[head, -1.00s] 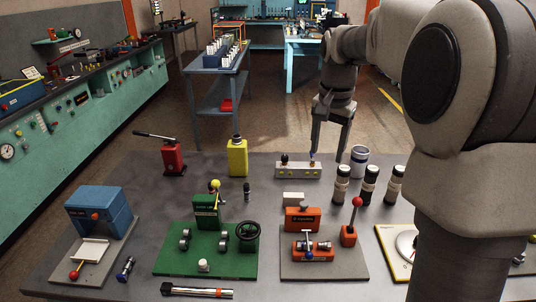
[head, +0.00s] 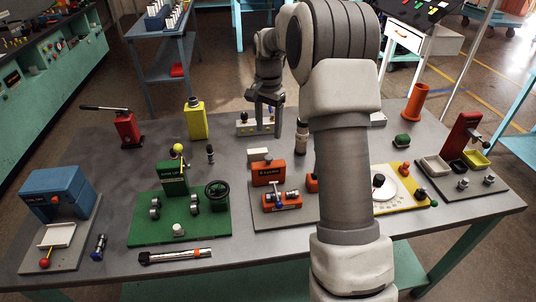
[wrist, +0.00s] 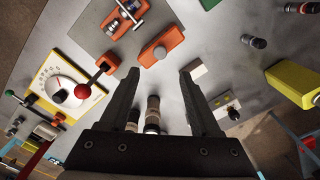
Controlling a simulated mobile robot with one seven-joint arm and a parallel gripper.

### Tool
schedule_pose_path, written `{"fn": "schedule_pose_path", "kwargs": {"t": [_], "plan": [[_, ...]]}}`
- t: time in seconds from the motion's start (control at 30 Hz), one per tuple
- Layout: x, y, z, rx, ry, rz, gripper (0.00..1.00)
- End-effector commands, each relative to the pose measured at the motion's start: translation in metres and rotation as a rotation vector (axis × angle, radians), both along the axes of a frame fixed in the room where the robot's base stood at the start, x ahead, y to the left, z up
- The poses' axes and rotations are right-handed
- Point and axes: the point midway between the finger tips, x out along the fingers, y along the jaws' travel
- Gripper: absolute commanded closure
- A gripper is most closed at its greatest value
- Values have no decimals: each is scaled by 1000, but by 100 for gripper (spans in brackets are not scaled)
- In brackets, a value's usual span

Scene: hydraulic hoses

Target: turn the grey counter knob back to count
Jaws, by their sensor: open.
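A green device (head: 174,178) with rollers, a black handwheel and a yellow-ball lever stands on a green base (head: 150,232) at the table's front left. A small pale grey knob (head: 178,230) sits at the front of that base. I cannot read a count mark, and cannot tell for sure that this is the counter knob. My gripper (head: 266,118) is at the back of the table, by a pale block with knobs (head: 243,126), well away from the green base. In the wrist view my gripper (wrist: 159,72) is open and empty.
An orange device (head: 268,172) stands right of the green one. Dark cylinders (wrist: 152,115) show beyond my fingers in the wrist view. A yellow bottle (head: 196,118) and red hand pump (head: 126,130) stand at the back. A torque wrench (head: 175,255) lies in front.

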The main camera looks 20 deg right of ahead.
Motion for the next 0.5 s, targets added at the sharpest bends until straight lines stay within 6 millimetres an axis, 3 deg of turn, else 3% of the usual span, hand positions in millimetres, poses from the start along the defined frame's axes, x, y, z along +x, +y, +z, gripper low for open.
{"fn": "schedule_pose_path", "kwargs": {"t": [0.3,0.5], "plan": [[-1,0,-69,1,3,-1,36],[0,0,-96,1,1,0,36]]}}
